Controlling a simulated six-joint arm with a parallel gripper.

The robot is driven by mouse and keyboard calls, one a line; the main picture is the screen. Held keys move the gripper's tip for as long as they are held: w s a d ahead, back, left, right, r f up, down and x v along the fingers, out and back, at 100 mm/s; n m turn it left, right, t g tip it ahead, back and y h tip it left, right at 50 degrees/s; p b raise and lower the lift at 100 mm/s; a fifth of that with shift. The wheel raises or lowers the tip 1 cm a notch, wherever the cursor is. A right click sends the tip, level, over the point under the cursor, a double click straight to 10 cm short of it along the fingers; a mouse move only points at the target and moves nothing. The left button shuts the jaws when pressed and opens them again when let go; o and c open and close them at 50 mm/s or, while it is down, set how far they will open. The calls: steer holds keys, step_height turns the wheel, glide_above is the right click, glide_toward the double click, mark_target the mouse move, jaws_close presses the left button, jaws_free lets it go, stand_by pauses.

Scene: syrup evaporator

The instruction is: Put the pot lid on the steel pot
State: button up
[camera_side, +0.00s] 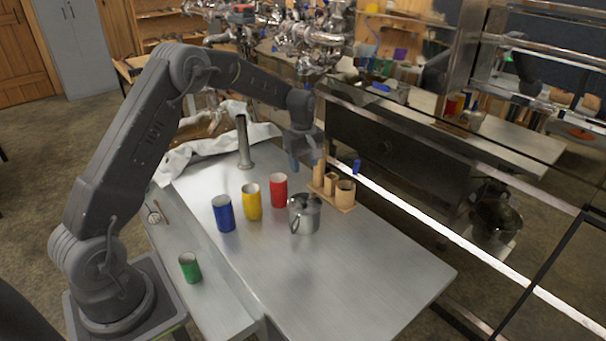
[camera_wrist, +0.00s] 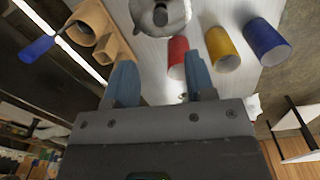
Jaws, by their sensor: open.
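The steel pot (camera_side: 304,219) stands upright on the metal table, with a side handle facing the front. The pot lid (camera_side: 305,202), a grey disc with a dark knob, lies over the pot's mouth. I cannot tell whether it sits fully flat. In the wrist view the pot with its lid (camera_wrist: 160,14) is at the top edge, partly cut off. My gripper (camera_side: 305,163) is raised above the table behind the pot, apart from it. In the wrist view its two blue fingers (camera_wrist: 160,82) are spread with nothing between them.
Red (camera_side: 279,190), yellow (camera_side: 251,202) and blue (camera_side: 223,213) cups stand left of the pot. A wooden holder (camera_side: 345,205) with tubes is close behind it, right. A steel cylinder (camera_side: 244,143) and green cup (camera_side: 189,267) stand farther left. The front right table is clear.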

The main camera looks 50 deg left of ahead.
steer(key=s+d+r+m+t, duration=0.1)
steer(key=s+d+r+m, duration=0.4)
steer(key=r, duration=0.3)
steer(key=s+d+r+m+t, duration=0.1)
steer(key=s+d+r+m, duration=0.3)
steer(key=s+r, duration=0.45)
steer(key=s+d+m+t, duration=0.1)
steer(key=s+d+m, duration=0.1)
steer(key=s, duration=0.4)
steer(key=s+d+r+m+t, duration=0.1)
steer(key=s+d+m, duration=0.1)
steer(key=s, duration=0.4)
steer(key=s+d+m+t, duration=0.1)
steer(key=s+d+m, duration=0.2)
steer(key=s, duration=0.3)
steer(key=shift+d+r, duration=0.2)
steer(key=shift+d, duration=0.15)
stand_by(0.6)
